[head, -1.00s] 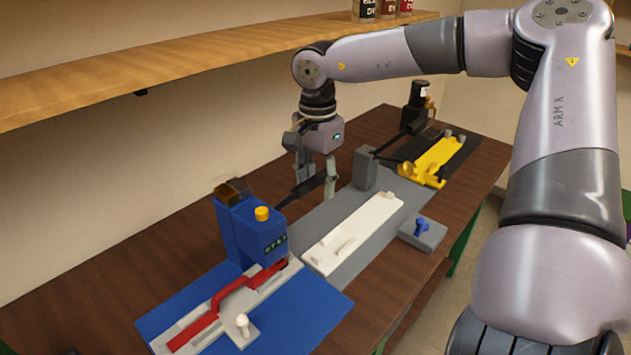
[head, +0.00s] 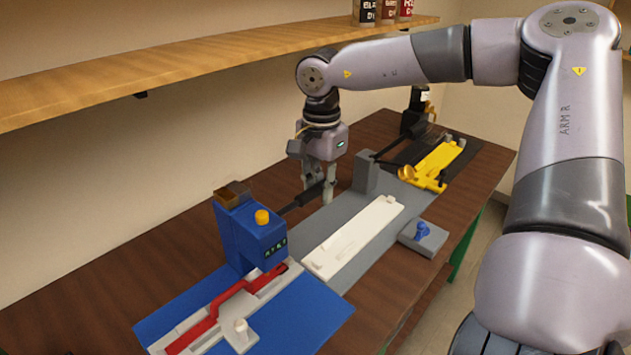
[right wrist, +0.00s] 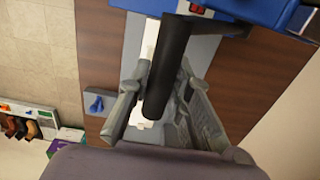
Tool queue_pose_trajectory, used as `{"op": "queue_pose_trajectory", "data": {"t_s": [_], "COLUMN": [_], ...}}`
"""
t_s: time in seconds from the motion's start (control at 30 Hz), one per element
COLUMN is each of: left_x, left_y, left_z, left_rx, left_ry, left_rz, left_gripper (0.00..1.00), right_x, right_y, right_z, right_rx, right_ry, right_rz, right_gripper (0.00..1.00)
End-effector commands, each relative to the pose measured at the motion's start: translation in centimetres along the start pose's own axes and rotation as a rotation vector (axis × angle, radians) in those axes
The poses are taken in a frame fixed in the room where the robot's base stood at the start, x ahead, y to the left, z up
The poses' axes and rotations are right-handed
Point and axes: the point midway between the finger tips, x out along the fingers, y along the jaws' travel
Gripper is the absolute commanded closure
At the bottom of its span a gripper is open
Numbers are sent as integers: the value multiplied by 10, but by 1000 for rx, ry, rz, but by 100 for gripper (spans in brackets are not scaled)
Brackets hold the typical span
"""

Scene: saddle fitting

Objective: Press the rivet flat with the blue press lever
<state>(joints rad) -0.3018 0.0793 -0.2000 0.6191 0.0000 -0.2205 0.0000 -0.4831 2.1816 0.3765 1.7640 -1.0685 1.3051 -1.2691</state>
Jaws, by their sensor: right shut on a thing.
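The blue press (head: 252,232) stands on a blue mat (head: 300,318) at the front left of the bench. Its lever (head: 303,199) reaches out to the right with a dark grip. My right gripper (head: 318,191) is shut on that grip. In the right wrist view the dark lever (right wrist: 168,75) passes between the fingers of my right gripper (right wrist: 162,82). A red strap (head: 215,317) lies in a pale grey fixture (head: 240,335), its far end under the press head. I cannot make out the rivet. My left gripper is out of view.
A white fixture (head: 352,238) on a grey mat lies right of the press, beside a grey block with a blue knob (head: 422,230). A yellow fixture (head: 435,163) stands farther back. A wooden shelf (head: 200,62) runs above the bench.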

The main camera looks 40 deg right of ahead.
Motion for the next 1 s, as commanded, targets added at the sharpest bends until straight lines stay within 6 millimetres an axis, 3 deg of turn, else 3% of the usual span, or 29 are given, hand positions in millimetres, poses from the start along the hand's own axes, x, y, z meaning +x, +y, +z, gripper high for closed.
{"op": "queue_pose_trajectory", "data": {"t_s": [0.1,0.47,1.0], "left_x": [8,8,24], "left_y": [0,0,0], "left_z": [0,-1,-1], "left_rx": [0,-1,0], "left_ry": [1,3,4], "left_rz": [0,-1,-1], "left_gripper": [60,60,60], "right_x": [9,9,26], "right_y": [7,9,24], "right_z": [1,0,0], "right_rx": [-1,0,0], "right_ry": [-2,-1,-1], "right_rz": [5,7,8], "right_gripper": [97,97,97]}}
